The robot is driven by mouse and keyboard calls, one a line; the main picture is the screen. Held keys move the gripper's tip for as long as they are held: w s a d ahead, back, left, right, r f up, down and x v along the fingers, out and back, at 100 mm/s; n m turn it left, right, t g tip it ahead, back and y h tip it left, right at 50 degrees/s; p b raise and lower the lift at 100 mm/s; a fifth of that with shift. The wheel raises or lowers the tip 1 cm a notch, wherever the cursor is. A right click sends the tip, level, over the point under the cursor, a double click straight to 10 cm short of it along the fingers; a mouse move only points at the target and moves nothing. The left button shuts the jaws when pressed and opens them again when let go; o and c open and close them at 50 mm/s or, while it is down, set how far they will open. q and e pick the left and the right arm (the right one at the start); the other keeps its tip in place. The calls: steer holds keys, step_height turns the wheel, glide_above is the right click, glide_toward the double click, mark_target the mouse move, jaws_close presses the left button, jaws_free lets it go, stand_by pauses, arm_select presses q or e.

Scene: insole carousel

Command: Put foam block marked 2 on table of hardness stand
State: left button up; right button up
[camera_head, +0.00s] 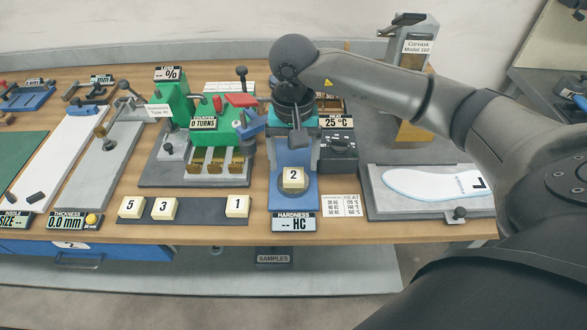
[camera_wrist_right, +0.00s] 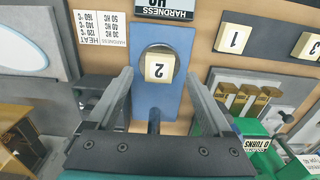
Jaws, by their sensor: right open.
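The cream foam block marked 2 (camera_head: 293,178) sits on the round grey table of the blue hardness stand (camera_head: 293,204). In the right wrist view the block (camera_wrist_right: 159,68) lies on the round plate, with the blue stand base (camera_wrist_right: 160,105) around it. My right gripper (camera_wrist_right: 160,76) is open; its two fingers are spread left and right of the block with clear gaps, and it holds nothing. In the head view my right gripper (camera_head: 297,138) is above and behind the block, partly hidden by its own wrist. My left gripper is not in view.
Blocks marked 5 (camera_head: 131,207), 3 (camera_head: 164,208) and 1 (camera_head: 237,206) sit on a dark tray (camera_head: 200,211) to the left. A green counter device (camera_head: 200,143) stands behind it. A grey plate with a white insole (camera_head: 420,183) is to the right.

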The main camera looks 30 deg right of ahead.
mark_target(294, 179)
step_height(294, 179, up, 8)
steer(key=shift+f, duration=0.2)
stand_by(1.1)
